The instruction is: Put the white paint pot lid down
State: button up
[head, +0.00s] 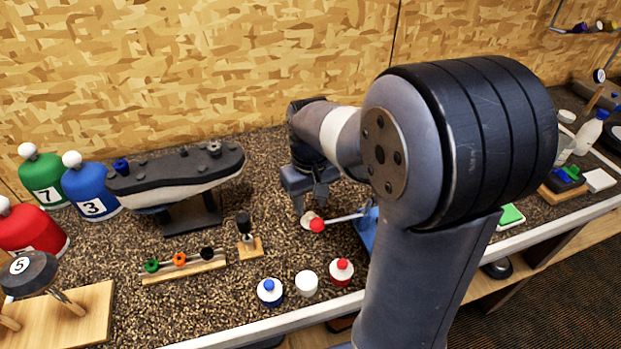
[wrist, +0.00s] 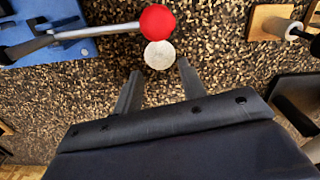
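A small round white disc, which looks like the white paint pot lid (wrist: 159,55), lies flat on the speckled bench top just beyond my fingertips. It also shows in the head view (head: 308,217), partly covered by a red ball. My gripper (wrist: 158,74) is open, with its two fingers apart and nothing held between them. In the head view my gripper (head: 312,205) points down right over the disc. The white paint pot (head: 306,284) stands at the bench front between the blue-topped pot (head: 270,292) and the red-topped pot (head: 341,271). I cannot tell whether it is covered.
A red ball (wrist: 158,20) on a metal rod juts from a blue stand (wrist: 50,22), close against the disc. A wooden rack (head: 184,265) and a small block with a dark-handled tool (head: 247,240) stand left.

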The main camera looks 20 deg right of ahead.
aim_at(311, 214)
notch_tip(311, 214, up, 9)
dwell(0.3)
notch_tip(311, 214, down, 12)
jog(key=shift+f, duration=0.1)
notch_tip(311, 214, up, 2)
jog(key=shift+r, duration=0.7)
